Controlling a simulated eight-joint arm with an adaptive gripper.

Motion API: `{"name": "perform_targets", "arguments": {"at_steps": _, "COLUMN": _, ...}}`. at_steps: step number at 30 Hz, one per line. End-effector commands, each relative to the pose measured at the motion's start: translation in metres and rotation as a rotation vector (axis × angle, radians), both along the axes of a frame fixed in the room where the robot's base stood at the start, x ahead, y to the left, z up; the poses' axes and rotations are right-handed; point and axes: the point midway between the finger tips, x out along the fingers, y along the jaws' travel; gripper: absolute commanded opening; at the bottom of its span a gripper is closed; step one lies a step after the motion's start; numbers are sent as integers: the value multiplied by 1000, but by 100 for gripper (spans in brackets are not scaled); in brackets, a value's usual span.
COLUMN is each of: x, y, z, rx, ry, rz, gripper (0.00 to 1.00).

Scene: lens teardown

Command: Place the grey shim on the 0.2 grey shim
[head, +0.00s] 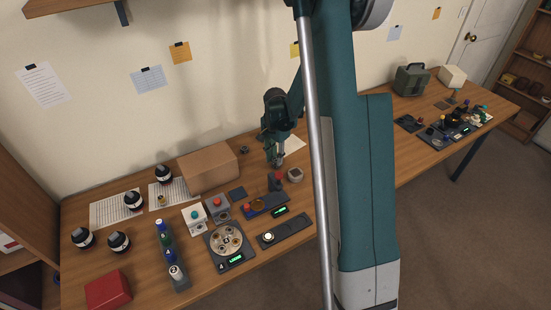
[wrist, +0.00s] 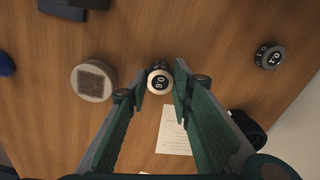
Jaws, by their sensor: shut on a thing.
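My gripper (head: 277,163) is over the back of the bench; in the wrist view (wrist: 159,85) its green-padded fingers are shut on a small round piece, taken as the grey shim (wrist: 158,80). It has a dark, marked side and a pale face with digits that look like 0.6 turned around. A second round piece, dark-sided with a grey top, taken as the 0.2 grey shim (wrist: 269,57), stands apart to the right in the wrist view; its digits are hard to read. It also shows in the head view (head: 244,149), left of my gripper.
A pale round pot with a brown square top (wrist: 93,82) stands left of the fingers. A white sheet (wrist: 172,135) lies below them. Bare wood lies between the two round pieces.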

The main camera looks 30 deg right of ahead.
Motion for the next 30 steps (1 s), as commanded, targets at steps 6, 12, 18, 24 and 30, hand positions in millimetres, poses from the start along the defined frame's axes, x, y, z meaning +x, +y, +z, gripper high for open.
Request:
{"name": "perform_targets", "arguments": {"at_steps": 6, "x": 0, "y": 0, "z": 0, "rx": 0, "ry": 0, "rz": 0, "gripper": 11}}
{"name": "perform_targets", "arguments": {"at_steps": 12, "x": 0, "y": 0, "z": -3, "rx": 0, "ry": 0, "rz": 0, "gripper": 27}}
{"name": "perform_targets", "arguments": {"at_steps": 18, "x": 0, "y": 0, "z": -2, "rx": 0, "ry": 0, "rz": 0, "gripper": 38}}
{"name": "perform_targets", "arguments": {"at_steps": 24, "x": 0, "y": 0, "z": -2, "rx": 0, "ry": 0, "rz": 0, "gripper": 38}}
{"name": "perform_targets", "arguments": {"at_steps": 30, "x": 0, "y": 0, "z": 1, "rx": 0, "ry": 0, "rz": 0, "gripper": 38}}
